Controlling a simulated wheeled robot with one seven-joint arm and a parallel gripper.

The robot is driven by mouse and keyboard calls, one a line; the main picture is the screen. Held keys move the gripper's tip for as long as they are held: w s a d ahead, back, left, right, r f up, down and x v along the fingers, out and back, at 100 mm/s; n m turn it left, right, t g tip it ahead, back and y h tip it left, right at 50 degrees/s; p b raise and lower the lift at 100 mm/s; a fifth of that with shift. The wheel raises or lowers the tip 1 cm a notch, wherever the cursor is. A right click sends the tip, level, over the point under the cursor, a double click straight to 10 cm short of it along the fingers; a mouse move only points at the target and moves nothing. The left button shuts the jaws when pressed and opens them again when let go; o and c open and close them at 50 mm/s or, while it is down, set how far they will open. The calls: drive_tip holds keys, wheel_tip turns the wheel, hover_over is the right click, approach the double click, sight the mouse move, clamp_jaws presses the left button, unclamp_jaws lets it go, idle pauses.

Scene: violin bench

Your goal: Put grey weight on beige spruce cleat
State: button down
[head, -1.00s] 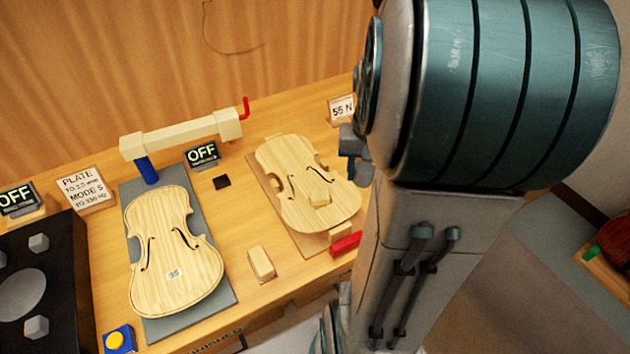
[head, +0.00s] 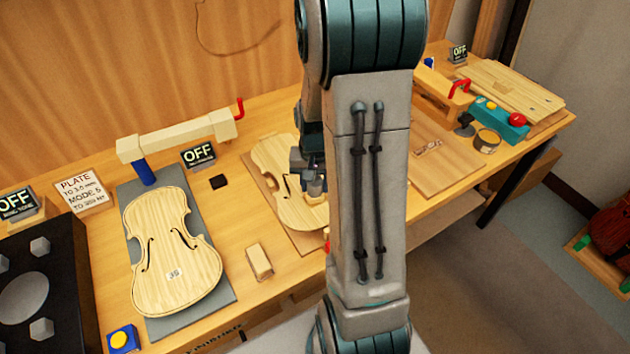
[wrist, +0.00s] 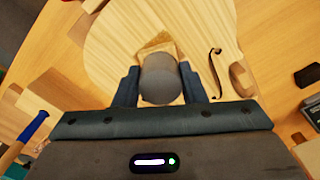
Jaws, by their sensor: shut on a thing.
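The grey weight (wrist: 160,78) is a round cylinder between the fingers of my gripper (wrist: 160,70), which is shut on it. Right below the weight in the wrist view is the beige spruce cleat (wrist: 158,46), a small block on the pale violin plate (wrist: 110,45). The weight hides the cleat's middle; I cannot tell whether they touch. In the head view my gripper (head: 312,178) is over the right-hand violin plate (head: 270,160). There my arm covers the plate's right part, and the cleat is hidden.
A small wooden block (head: 259,262) lies between the plates. A teal tool (head: 500,120) and a round tin (head: 487,141) sit at right.

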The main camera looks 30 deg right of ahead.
drive_tip(key=shift+f, duration=0.15)
drive_tip(key=shift+f, duration=0.15)
drive_tip(key=c, duration=0.9)
unclamp_jaws()
drive_tip(key=shift+r, duration=0.2)
wheel_tip(320, 180, up, 12)
drive_tip(key=s+a+r+n+t, duration=0.1)
drive_tip(key=s+a+r+n, duration=0.1)
drive_tip(key=s+a, duration=0.4)
drive_tip(key=s+a+r+n+t, duration=0.2)
drive_tip(key=s+a+r+n, duration=0.1)
drive_tip(key=s+a, duration=0.3)
drive_tip(key=shift+s+r+n+b, duration=0.25)
drive_tip(key=shift+s+n+b, duration=0.15)
drive_tip(key=shift+n, duration=0.4)
